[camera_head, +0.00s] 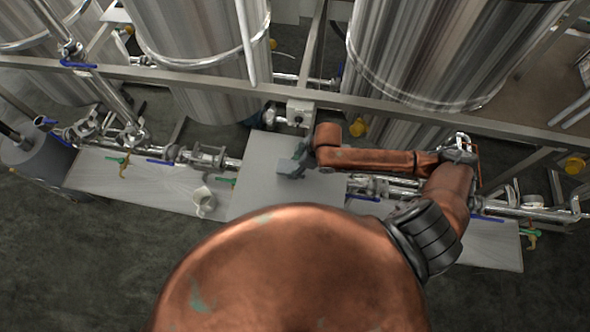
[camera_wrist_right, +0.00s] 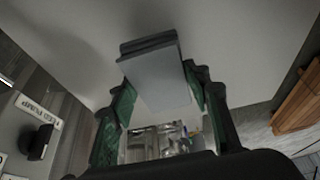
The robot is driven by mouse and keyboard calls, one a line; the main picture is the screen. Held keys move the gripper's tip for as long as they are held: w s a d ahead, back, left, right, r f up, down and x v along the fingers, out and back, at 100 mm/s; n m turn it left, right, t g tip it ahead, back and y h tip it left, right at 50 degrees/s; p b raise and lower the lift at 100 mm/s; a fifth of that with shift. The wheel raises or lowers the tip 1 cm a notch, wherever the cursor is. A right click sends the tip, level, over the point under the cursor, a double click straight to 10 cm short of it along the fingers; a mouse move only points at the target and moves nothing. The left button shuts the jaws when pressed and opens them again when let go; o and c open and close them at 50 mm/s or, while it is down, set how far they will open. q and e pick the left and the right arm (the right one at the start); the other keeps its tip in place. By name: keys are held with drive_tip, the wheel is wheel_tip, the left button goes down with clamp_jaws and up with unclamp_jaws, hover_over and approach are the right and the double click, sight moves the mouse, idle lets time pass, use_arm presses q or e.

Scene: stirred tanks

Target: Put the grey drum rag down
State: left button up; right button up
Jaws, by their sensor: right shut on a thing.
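The grey drum rag (camera_wrist_right: 158,80) is a folded, flat-sided grey bundle between the green fingers of my right gripper (camera_wrist_right: 160,103) in the wrist view. In the head view the rag (camera_head: 287,167) shows small and blue-grey at the tip of my right gripper (camera_head: 295,163), over the pale raised worktop (camera_head: 265,190). My right gripper is shut on the rag. I cannot tell whether the rag touches the worktop or hangs just above it. My left gripper is not in view.
A white jug (camera_head: 204,201) stands left of the worktop on a lower pale bench (camera_head: 140,180). Pipes with blue-handled and green-handled valves run behind. Large steel tanks (camera_head: 200,50) stand beyond a metal rail (camera_head: 240,92). The worktop around the rag looks clear.

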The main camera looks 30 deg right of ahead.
drive_tip(key=shift+s+f, duration=0.1)
drive_tip(key=shift+f, duration=1.3)
drive_tip(key=o, duration=1)
drive_tip(key=shift+f, duration=0.1)
drive_tip(key=shift+o, duration=0.2)
